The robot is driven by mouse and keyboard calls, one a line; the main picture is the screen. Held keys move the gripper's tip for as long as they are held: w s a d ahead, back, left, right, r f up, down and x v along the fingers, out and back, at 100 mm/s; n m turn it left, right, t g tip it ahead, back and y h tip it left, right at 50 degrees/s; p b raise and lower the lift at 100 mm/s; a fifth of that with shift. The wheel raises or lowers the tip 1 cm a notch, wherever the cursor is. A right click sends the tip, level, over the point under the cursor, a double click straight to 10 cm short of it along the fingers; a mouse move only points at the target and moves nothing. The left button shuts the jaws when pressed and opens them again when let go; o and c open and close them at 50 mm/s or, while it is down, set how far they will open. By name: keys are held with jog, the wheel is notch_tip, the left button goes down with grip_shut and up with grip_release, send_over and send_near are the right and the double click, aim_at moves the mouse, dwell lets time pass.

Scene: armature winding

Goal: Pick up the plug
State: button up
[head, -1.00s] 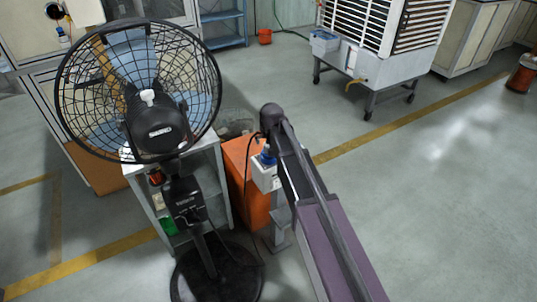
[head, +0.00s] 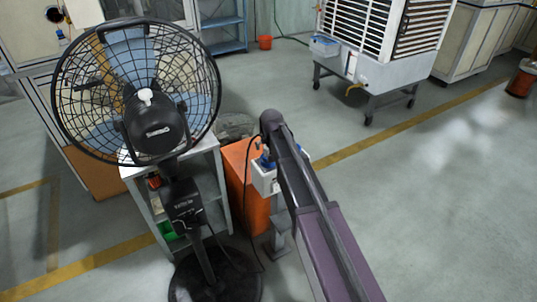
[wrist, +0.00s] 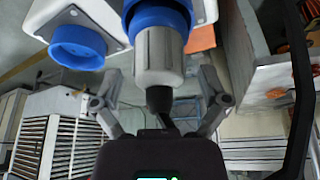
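The plug (wrist: 160,60) shows in the wrist view as a grey cylinder with a blue collar at its top end and a dark cable end at its bottom. Its blue end meets a white socket box (wrist: 200,10); it looks seated there. My gripper (wrist: 160,92) is open, with one finger on each side of the plug's lower part. Clear gaps show between both fingers and the plug. In the head view the white socket box (head: 263,182) stands on a post, partly behind my arm, and my gripper is hidden.
A second blue round socket (wrist: 77,45) sits left of the plug. A black fan (head: 157,132) stands left of my arm, beside a shelf (head: 215,185) and an orange box (head: 237,165). A white cooler (head: 375,75) stands at the back. Open floor lies right.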

jog(key=c, duration=1.2)
jog(key=shift+r, duration=0.25)
notch_tip(320, 180, up, 3)
jog(key=p, duration=0.3)
jog(key=shift+s+d+r+p, duration=0.15)
jog(key=shift+s+r+p, duration=0.15)
jog(key=shift+p, duration=0.2)
jog(key=s+d, duration=0.2)
jog(key=s, duration=0.2)
jog(key=s+d, duration=0.3)
jog(key=s, duration=0.1)
jog(key=s+d+r+p, duration=0.1)
jog(key=s+d, duration=0.2)
jog(key=s, duration=0.2)
jog(key=shift+s, duration=0.1)
jog(key=shift+a, duration=0.15)
